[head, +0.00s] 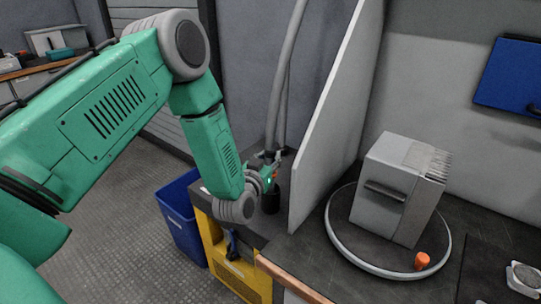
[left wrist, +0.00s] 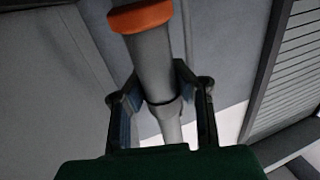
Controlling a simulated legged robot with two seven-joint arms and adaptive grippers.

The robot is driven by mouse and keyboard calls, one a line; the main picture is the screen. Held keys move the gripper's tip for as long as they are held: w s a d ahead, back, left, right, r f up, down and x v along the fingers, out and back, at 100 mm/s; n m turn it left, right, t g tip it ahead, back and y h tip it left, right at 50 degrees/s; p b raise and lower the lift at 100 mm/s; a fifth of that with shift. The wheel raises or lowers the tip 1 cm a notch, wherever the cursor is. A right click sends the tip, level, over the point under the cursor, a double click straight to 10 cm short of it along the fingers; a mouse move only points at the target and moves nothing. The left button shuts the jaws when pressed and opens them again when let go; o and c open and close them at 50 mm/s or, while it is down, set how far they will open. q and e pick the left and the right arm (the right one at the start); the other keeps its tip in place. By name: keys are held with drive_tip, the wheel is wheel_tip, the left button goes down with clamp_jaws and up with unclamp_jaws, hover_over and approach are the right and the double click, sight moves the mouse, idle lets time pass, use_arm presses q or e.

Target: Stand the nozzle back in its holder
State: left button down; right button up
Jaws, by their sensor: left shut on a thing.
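My left gripper (head: 268,168) is shut on the nozzle, over the black-topped yellow cabinet. In the left wrist view the nozzle (left wrist: 153,62) is a grey tube with an orange band (left wrist: 140,16), running between the two fingers of the left gripper (left wrist: 160,98). In the head view the nozzle is small and mostly hidden by the gripper. A grey hose (head: 284,80) rises from there. A dark upright cylinder (head: 271,200), which looks like the holder, stands just below the gripper. I cannot tell whether the nozzle's tip is inside it. My right gripper is not in view.
A grey upright panel (head: 325,125) stands close to the right of the holder. Beyond it, a grey box (head: 395,190) and an orange knob (head: 422,261) sit on a round turntable (head: 345,250). A blue bin (head: 180,220) stands left of the yellow cabinet (head: 240,275).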

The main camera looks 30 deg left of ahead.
use_arm(q)
drive_tip(key=shift+d+f, duration=0.1)
drive_tip(key=shift+f, duration=0.1)
drive_tip(key=c, duration=1.3)
unclamp_jaws()
drive_tip(key=s, duration=0.4)
drive_tip(key=s+d, duration=0.1)
drive_tip(key=s, duration=0.2)
drive_tip(key=s+d, duration=0.1)
drive_tip(key=s, duration=0.3)
drive_tip(key=shift+s, duration=0.35)
drive_tip(key=shift+f, duration=0.1)
